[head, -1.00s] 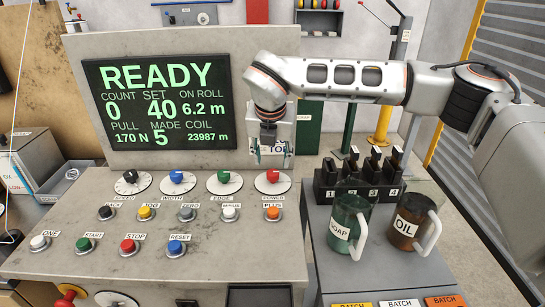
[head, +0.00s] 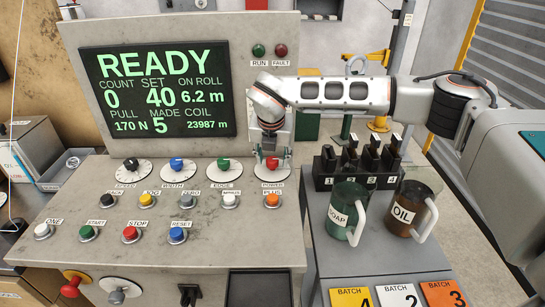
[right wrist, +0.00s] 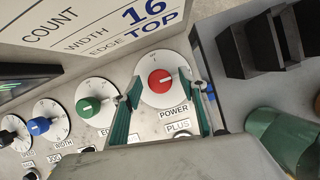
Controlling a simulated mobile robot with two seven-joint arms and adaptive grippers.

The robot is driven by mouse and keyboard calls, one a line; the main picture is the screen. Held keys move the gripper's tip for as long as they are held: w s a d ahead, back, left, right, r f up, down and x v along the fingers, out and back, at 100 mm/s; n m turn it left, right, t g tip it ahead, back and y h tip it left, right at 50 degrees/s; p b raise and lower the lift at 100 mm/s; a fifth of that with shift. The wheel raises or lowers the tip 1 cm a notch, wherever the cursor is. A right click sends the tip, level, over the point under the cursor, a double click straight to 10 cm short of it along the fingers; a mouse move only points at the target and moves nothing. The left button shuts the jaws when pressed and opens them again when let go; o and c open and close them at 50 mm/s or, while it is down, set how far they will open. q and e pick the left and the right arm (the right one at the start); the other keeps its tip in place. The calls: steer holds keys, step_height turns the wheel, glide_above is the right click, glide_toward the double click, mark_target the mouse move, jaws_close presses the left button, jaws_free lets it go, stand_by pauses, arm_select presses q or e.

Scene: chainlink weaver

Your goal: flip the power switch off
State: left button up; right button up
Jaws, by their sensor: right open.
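The power control is a red knob (head: 272,163) on a white dial, above a POWER label at the right end of the dial row. It also shows in the right wrist view as a red knob (right wrist: 160,82) with a white pointer mark. My right gripper (head: 268,153) is right over this dial in the head view. In the right wrist view my right gripper (right wrist: 168,91) is open, with one green finger on each side of the red knob and nothing held. Whether the fingers touch the dial cannot be told. My left gripper is not in view.
Black holders (head: 362,165), a soap jug (head: 349,211) and an oil jug (head: 409,211) stand to the right. A screen (head: 157,90) reads READY.

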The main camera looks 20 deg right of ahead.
steer(key=c, duration=1.1)
